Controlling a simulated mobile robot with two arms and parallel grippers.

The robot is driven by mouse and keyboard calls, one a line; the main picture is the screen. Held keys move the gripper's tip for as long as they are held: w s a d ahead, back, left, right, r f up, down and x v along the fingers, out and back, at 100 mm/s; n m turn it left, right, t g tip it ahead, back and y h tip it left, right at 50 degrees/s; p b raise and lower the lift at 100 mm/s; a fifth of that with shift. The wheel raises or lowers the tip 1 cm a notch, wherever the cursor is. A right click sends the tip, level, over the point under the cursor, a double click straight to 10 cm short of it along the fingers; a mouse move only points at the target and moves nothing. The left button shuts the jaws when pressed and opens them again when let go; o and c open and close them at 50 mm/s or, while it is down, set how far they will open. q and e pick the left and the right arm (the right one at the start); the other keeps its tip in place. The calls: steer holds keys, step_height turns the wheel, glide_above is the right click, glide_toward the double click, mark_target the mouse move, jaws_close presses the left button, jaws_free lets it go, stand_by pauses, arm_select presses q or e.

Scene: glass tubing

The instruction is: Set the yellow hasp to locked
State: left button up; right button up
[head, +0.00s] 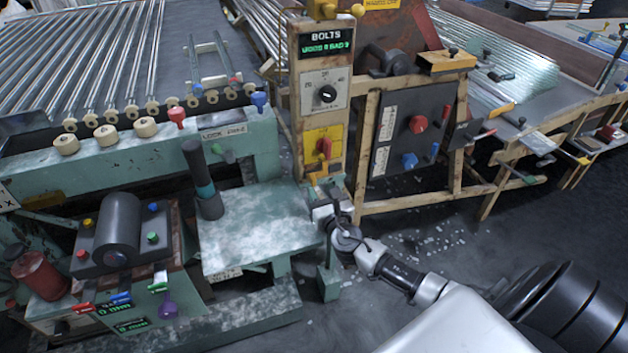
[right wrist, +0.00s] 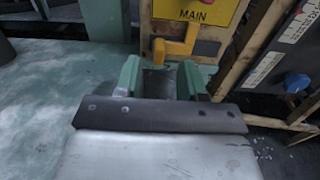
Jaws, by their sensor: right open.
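The yellow hasp (right wrist: 177,48) sits on the wooden post just below the yellow MAIN plate (right wrist: 197,13). In the right wrist view it has an upright part on the right and a crosspiece reaching left. My right gripper (right wrist: 161,72) is open, its two green fingers apart and nothing between them. The hasp lies just beyond the fingertips, and I see no clear contact. In the head view my right gripper (head: 329,196) is at the foot of the post and partly hides that spot. My left gripper is not in view.
The post carries a red switch (head: 324,146) and a black dial (head: 327,94). A green machine table (head: 255,230) lies left of my right gripper. A dark panel (head: 413,135) with red and blue knobs stands to the right. Open floor lies in front of it.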

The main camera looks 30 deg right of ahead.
mark_target(315, 181)
steer(key=x, duration=0.5)
steer(key=shift+w+d+b, duration=0.1)
steer(key=shift+w+b, duration=0.15)
steer(key=shift+b, duration=0.1)
jaws_close()
